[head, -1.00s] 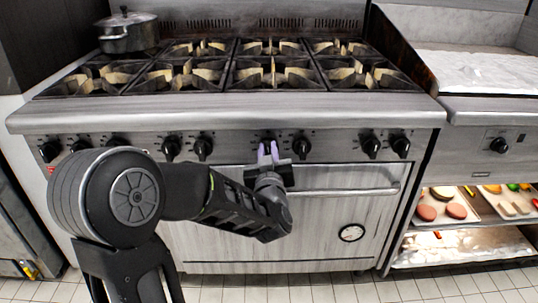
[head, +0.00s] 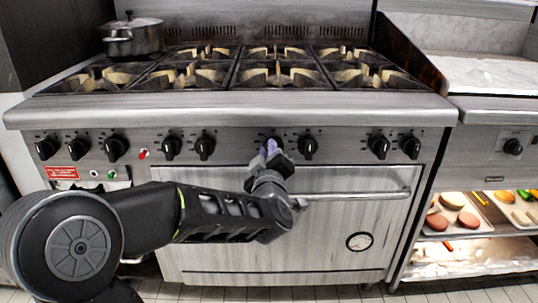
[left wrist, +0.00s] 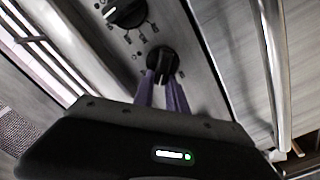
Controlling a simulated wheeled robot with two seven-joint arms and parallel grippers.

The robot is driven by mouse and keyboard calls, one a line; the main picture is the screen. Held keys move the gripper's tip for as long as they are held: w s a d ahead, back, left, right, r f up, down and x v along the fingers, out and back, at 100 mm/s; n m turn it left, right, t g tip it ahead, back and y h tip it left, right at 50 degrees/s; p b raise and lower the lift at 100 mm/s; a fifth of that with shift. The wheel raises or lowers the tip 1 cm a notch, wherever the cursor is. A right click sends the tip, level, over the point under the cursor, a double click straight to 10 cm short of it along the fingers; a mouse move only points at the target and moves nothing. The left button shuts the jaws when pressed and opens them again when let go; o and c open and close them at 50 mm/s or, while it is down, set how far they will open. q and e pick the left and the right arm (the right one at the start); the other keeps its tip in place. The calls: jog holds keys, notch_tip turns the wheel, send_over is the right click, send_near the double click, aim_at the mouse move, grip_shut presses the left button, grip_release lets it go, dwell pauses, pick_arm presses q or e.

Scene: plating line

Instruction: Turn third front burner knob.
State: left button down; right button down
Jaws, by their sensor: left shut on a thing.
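A row of black burner knobs runs along the steel front panel of the range. My left gripper (head: 270,150) is at the left knob of the third pair (head: 272,142), above the oven door. Its purple fingers are shut on this knob, one on each side. In the left wrist view the same black knob (left wrist: 162,58) shows between the fingertips of my left gripper (left wrist: 162,78), with dial marks around it. The fingers hide part of the knob in the head view, so its exact angle is hard to tell. My right gripper is not in view.
The neighbouring knob (head: 308,147) is close on the right, and another pair's knob (head: 204,147) is farther left. The oven door handle (head: 355,194) juts out just below. A lidded pot (head: 133,40) stands on the back left burner.

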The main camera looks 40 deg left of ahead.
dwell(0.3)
pick_arm(q)
jog(key=c, duration=1.3)
grip_release()
jog(key=shift+c, duration=0.2)
jog(key=shift+s, duration=0.1)
jog(key=p+v, duration=0.1)
jog(key=v, duration=0.6)
jog(key=shift+s+d+p, duration=0.25)
jog(key=shift+p, duration=0.15)
